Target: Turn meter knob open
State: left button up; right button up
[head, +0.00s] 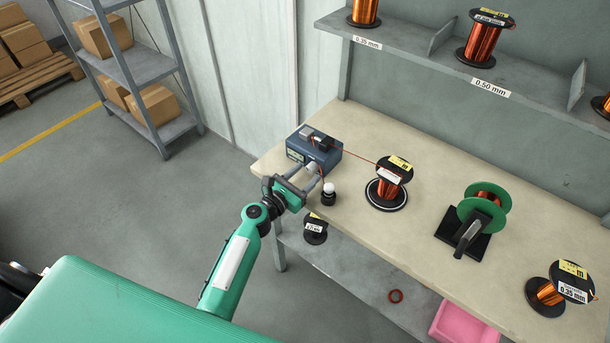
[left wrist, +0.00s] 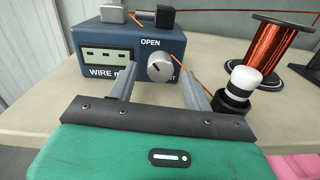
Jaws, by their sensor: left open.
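The wire meter (head: 314,148) is a blue-grey box at the left end of the bench. In the left wrist view its front shows a display (left wrist: 108,58), the word OPEN and a round silver knob (left wrist: 160,68) with a pointer mark. My left gripper (head: 316,177) is in front of the meter with its fingers apart. In the left wrist view the fingertips stand on either side of the knob, and the gripper (left wrist: 162,78) looks empty. I cannot tell how near the fingertips are to the meter's face. My right gripper is not in view.
A small white-topped black item (head: 328,194) stands close to my left gripper's right finger. A copper wire runs from the meter to a spool (head: 391,180) on a round base. A green reel (head: 483,211) and another spool (head: 560,288) stand further right. A shelf (head: 420,58) hangs behind.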

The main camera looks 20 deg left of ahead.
pick_arm(q)
jog(key=b+v, duration=0.2)
jog(key=v, duration=1.1)
jog(key=shift+s, duration=0.2)
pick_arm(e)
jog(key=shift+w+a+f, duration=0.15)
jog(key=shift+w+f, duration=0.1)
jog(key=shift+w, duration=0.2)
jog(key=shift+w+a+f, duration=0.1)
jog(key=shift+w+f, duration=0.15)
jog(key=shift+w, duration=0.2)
pick_arm(q)
jog(key=shift+a, duration=0.15)
